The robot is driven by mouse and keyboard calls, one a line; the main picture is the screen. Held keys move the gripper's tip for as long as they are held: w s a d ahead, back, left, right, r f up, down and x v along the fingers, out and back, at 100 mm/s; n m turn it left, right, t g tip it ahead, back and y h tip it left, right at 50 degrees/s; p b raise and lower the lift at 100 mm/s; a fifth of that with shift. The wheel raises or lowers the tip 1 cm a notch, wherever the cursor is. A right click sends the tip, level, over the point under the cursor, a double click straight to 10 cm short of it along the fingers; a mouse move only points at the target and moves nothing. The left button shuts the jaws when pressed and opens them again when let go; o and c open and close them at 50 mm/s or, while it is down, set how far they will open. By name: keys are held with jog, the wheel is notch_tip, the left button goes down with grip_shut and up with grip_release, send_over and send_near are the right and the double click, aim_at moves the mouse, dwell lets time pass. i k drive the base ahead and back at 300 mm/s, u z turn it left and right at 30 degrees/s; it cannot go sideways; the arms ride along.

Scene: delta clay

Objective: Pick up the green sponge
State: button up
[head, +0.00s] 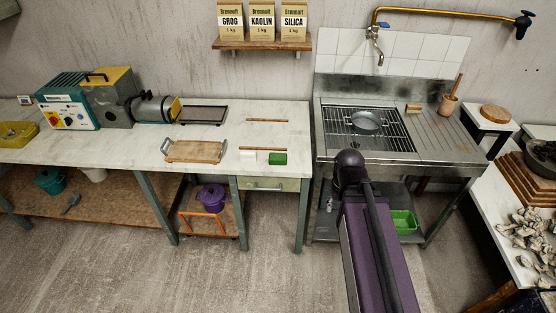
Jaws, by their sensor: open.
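A green block that looks like the green sponge (278,159) lies flat on the white worktop (215,143), near its front right corner. A white block (249,157) lies just to its left, with a thin brown stick (262,149) behind them. My purple and dark arm rises from the bottom, right of the worktop, in front of the sink unit. My gripper does not show in this view. Nothing covers the green block.
A wooden tray (194,151) lies left of the blocks. The metal sink unit (435,143) stands to the right past a narrow gap, with a small tan block (413,108) on it. A drawer (268,183) is below the worktop edge. Open floor (210,275) lies in front.

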aim_at(276, 158)
jog(key=i, duration=1)
